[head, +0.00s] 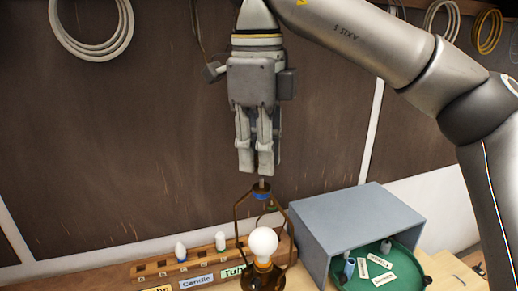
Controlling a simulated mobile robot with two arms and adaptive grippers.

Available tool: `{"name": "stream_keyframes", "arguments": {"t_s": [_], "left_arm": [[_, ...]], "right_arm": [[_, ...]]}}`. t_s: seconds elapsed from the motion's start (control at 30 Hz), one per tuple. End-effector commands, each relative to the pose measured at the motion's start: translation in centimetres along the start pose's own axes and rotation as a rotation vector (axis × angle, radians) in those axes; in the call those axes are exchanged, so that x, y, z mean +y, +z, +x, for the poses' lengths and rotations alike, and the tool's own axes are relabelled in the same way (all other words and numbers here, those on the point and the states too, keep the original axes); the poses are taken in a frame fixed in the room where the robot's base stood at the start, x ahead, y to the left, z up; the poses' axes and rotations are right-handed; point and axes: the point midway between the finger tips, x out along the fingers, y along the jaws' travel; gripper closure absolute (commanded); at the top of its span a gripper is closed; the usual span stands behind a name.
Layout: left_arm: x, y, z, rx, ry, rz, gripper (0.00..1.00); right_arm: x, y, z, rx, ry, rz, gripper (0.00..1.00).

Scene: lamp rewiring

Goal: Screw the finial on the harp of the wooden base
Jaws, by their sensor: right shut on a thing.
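My right gripper (256,172) points straight down above the lamp, its fingers close together. It is shut on the finial (261,185), of which only a small part shows below the fingertips. The finial is at the top of the brown harp (239,214); I cannot tell if it is threaded on. A blue piece (262,194) shows at the harp's top. The lamp's base is cut off by the bottom edge. My left gripper is not in view.
A wooden rack (150,270) with labels and two small white bulbs (181,251) stands behind and left of the lamp. A grey open box (350,215) and a green round tray (408,262) with labels and small parts are close on the right. Cable coils hang on the wall.

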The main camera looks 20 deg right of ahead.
Motion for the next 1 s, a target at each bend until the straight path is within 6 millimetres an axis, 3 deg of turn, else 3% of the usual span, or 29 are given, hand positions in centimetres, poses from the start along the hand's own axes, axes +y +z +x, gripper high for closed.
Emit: {"name": "stream_keyframes", "arguments": {"t_s": [0.3,1.0], "left_arm": [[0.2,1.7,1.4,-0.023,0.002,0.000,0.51],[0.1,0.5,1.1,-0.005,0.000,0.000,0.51]], "right_arm": [[0.0,0.0,1.9,-0.001,0.000,-0.001,0.99],[0.1,-0.1,2.0,-0.001,-0.001,0.000,0.99]]}}
